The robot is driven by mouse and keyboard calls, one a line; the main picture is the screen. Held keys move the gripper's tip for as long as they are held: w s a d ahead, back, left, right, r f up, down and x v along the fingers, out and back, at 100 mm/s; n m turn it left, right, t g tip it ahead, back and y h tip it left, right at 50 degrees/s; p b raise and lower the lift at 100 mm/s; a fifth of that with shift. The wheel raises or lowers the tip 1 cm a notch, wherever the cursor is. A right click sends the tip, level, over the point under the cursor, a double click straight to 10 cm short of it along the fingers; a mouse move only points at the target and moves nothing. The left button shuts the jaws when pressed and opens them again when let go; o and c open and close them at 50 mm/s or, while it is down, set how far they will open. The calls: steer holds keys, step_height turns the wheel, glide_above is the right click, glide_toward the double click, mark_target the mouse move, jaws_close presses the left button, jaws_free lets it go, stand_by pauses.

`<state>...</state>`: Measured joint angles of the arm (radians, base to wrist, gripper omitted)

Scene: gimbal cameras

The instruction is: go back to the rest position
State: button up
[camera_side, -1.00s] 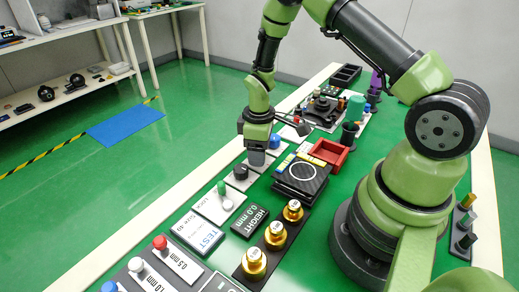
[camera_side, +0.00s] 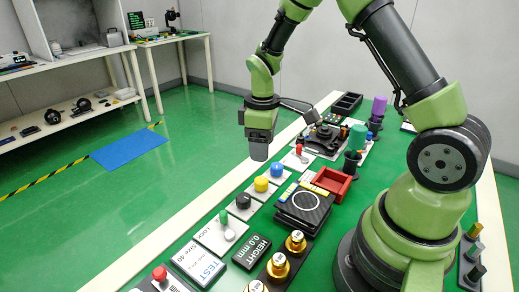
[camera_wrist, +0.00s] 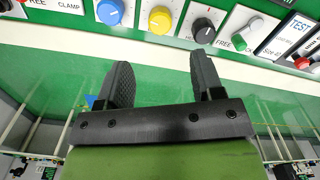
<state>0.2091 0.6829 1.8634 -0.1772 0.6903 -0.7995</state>
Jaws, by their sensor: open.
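My gripper (camera_side: 259,150) hangs in the air above the green bench, fingers pointing down, near its left edge in the side view. In the wrist view the two dark fingers (camera_wrist: 160,78) stand apart with nothing between them. Below and in front of it is a row of knobs: a blue knob (camera_side: 277,169), a yellow knob (camera_side: 261,184) and a black knob (camera_side: 243,200). The same blue (camera_wrist: 110,12), yellow (camera_wrist: 160,19) and black (camera_wrist: 204,28) knobs show at the top of the wrist view, clear of the fingers.
A black scale with a round ring (camera_side: 304,205) and a red tray (camera_side: 332,182) stand right of the knobs. Brass weights (camera_side: 296,243) are nearer. A green lever panel (camera_side: 224,231) and a test card (camera_side: 200,264) lie in front. The air around my gripper is clear.

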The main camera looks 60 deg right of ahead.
steer(key=s+a+r+m+t, duration=0.2)
steer(key=s+a+r, duration=0.1)
steer(key=r, duration=0.4)
steer(key=s+a+r+m+t, duration=0.2)
steer(key=s+r+m, duration=0.1)
steer(key=r, duration=0.5)
steer(key=s+a+r+m+t+y, duration=0.1)
steer(key=s+a+r+m, duration=0.1)
steer(key=s, duration=0.3)
steer(key=s+a+r+m+t+y, duration=0.1)
steer(key=s+a+r+t, duration=0.1)
steer(key=s, duration=0.3)
steer(key=shift+s+a+r+m, duration=0.15)
steer(key=shift+s+r+m, duration=0.15)
steer(key=shift+m, duration=0.1)
stand_by(0.7)
